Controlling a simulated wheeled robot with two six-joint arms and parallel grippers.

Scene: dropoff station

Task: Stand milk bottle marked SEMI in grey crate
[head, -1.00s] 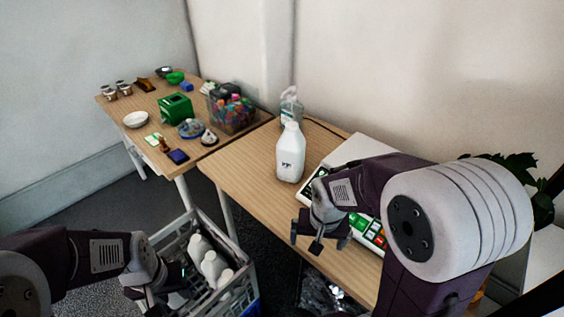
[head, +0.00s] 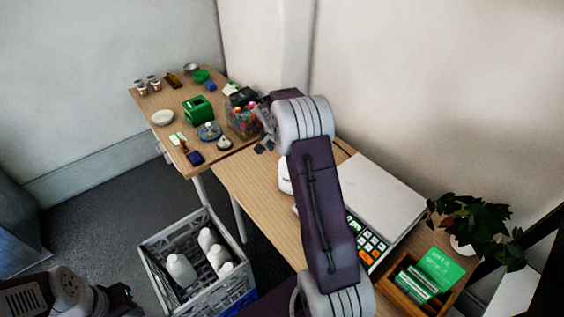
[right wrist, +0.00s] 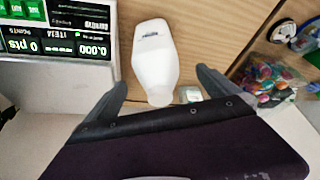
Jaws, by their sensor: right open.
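The white milk bottle is mostly hidden behind my right arm in the head view, with a sliver (head: 284,178) showing on the table. In the right wrist view the bottle (right wrist: 153,58) lies between the spread fingers, its dark label too small to read. My right gripper (head: 265,141) is open and empty, at the far side of the bottle; its fingers also show in the right wrist view (right wrist: 162,97). The grey crate (head: 236,284) stands on the floor with several white bottles (head: 181,269) inside. My left gripper (head: 122,301) is at the bottom left, its jaws unclear.
A scale with keypad (head: 366,238) stands right of the bottle, with a wooden box of green cards (head: 414,284) beyond it. A clear tub of coloured items (head: 241,122) is near my right gripper. A second table (head: 165,101) holds small goods.

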